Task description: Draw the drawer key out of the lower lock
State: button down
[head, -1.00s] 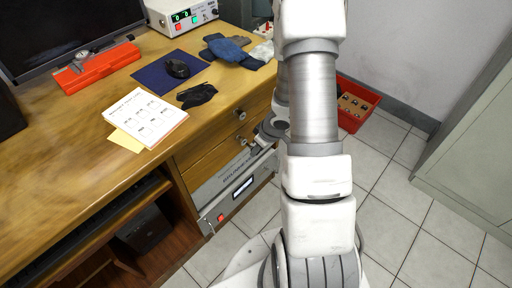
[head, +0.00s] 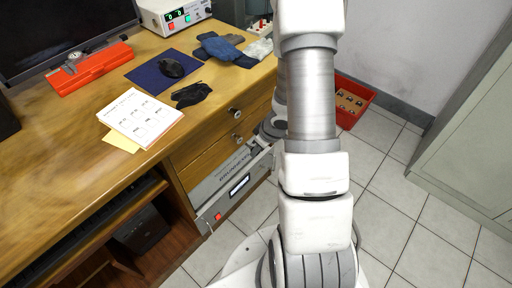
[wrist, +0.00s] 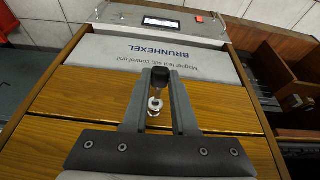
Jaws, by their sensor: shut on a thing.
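My gripper (wrist: 160,77) shows in the wrist view with its two grey fingers closed in on the black head of the drawer key (wrist: 161,79). The key's shaft is hidden, so I cannot tell how deep it sits in a lock. A round silver fitting (wrist: 155,105) shows between the fingers against the wooden drawer front. In the head view, an upper silver lock (head: 235,112) and a lower silver lock (head: 237,138) sit on the drawer fronts.
A grey BRUNHEXEL control unit (head: 229,186) sits below the drawers. A red bin (head: 352,100) stands on the floor behind my arm.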

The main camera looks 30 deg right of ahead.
jog(key=shift+s+d+r+p, duration=0.3)
jog(key=shift+s+r+p, duration=0.15)
jog(key=shift+s+r, duration=0.3)
jog(key=shift+s+d+r+p, duration=0.25)
jog(key=shift+s+r+p, duration=0.25)
jog(key=shift+s, duration=0.3)
